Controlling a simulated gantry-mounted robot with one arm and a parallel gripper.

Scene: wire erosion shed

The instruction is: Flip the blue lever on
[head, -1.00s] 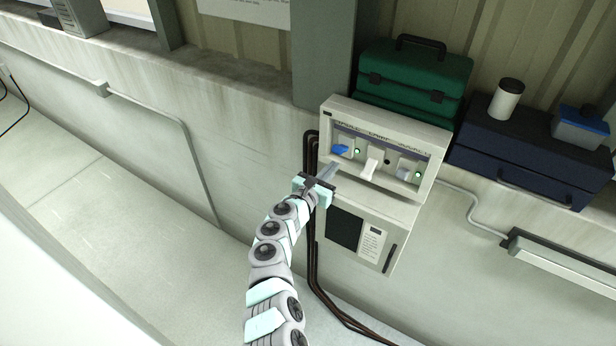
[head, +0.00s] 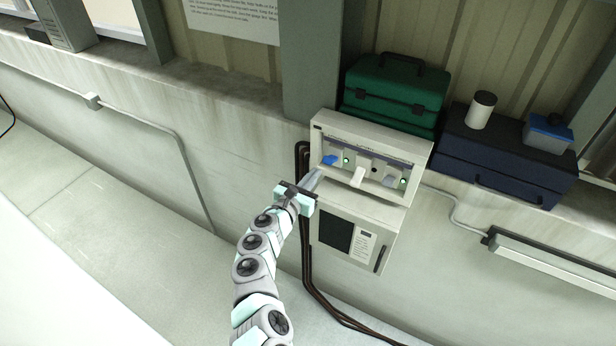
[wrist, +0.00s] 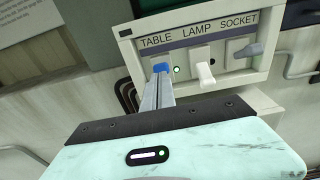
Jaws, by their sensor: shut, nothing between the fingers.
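The blue lever (head: 330,160) is the leftmost of three levers on a cream switch panel (head: 322,120). In the wrist view the blue lever (wrist: 161,68) sits under the label TABLE, with a lit green lamp at its right. My gripper (head: 317,176) is shut and empty, just below and in front of the lever. In the wrist view its fingertips (wrist: 160,80) overlap the lower part of the lever; I cannot tell whether they touch it. The white lever (wrist: 205,75), under LAMP, points down. The grey lever (wrist: 247,51), under SOCKET, points sideways.
A cabinet (head: 350,238) with a dark window hangs below the panel. A green case (head: 395,90) and a dark blue case (head: 510,165) stand behind and to the right. Dark cables (head: 306,250) run down left of the cabinet.

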